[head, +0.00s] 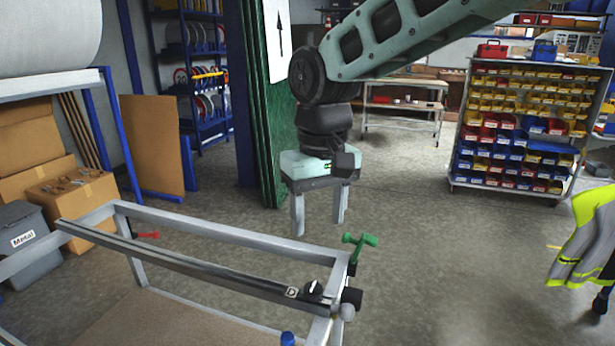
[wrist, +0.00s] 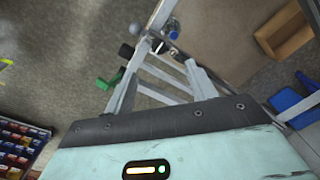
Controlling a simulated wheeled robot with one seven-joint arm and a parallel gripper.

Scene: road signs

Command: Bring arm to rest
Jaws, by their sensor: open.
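My gripper (head: 319,208) hangs from my arm in the upper middle of the head view, fingers pointing down and apart. Nothing is between the fingers. It is in the air behind the metal frame (head: 230,235) and its green handle (head: 360,242). In the wrist view, the two fingers of my gripper (wrist: 160,80) stand apart, with bars of the frame seen between and beyond them. The green handle (wrist: 111,79) shows beside the left finger there.
A rack of coloured bins (head: 515,130) stands at the back right. A green post (head: 265,120) stands close to the left of my gripper. A hi-vis jacket (head: 585,240) is at the right edge. Open floor (head: 450,260) lies between the frame and the rack.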

